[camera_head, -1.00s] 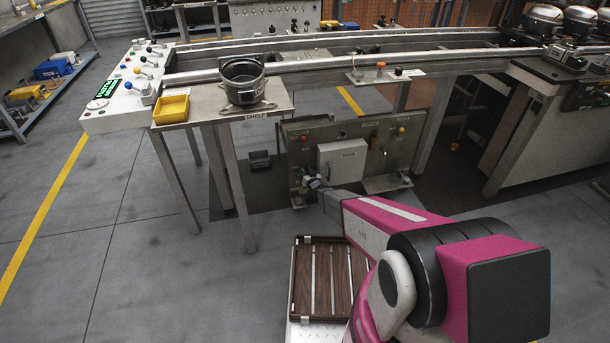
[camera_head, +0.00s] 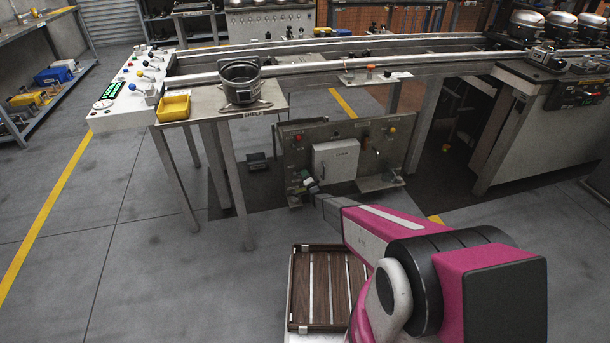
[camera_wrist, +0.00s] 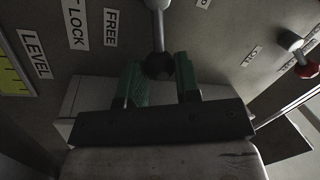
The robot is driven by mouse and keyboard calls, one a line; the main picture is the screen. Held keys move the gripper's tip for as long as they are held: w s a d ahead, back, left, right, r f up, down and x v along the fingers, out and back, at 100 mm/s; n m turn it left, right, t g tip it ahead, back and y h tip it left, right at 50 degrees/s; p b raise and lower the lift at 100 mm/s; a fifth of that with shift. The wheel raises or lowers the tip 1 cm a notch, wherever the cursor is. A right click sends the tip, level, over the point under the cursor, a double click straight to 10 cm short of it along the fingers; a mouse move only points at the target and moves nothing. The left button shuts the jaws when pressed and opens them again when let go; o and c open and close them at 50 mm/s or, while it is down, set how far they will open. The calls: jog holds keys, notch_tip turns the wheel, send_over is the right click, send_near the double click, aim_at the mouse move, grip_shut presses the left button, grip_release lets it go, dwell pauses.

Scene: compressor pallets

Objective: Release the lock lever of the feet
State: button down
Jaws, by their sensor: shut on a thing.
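The lock lever (camera_wrist: 157,30) shows in the wrist view as a metal rod with a dark ball knob at its end. It comes out of a grey panel beside labels reading LOCK and FREE (camera_wrist: 110,27). My gripper (camera_wrist: 158,68) has its green fingers on both sides of the knob and is shut on it. In the head view my gripper (camera_head: 311,188) is at the lower left of the upright panel (camera_head: 298,152) under the line. The lever is too small to tell there, and my fingers partly hide it.
A red knob (camera_wrist: 306,69) stands at the right in the wrist view. A white box (camera_head: 335,160) is mounted on the panel. A table with a yellow bin (camera_head: 174,107) and a dark pot (camera_head: 240,84) stands to the left. A slatted wooden tray (camera_head: 297,290) lies below my arm. Floor at left is clear.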

jog(key=shift+d+f+m+t+h, duration=0.2)
jog(key=shift+f+m, duration=0.25)
jog(key=shift+m, duration=0.55)
jog(key=shift+a+f+m+t+h, duration=0.1)
jog(key=shift+f+m+h, duration=0.25)
jog(key=shift+m, duration=0.65)
jog(key=shift+f, duration=0.1)
jog(key=c, duration=0.8)
grip_release()
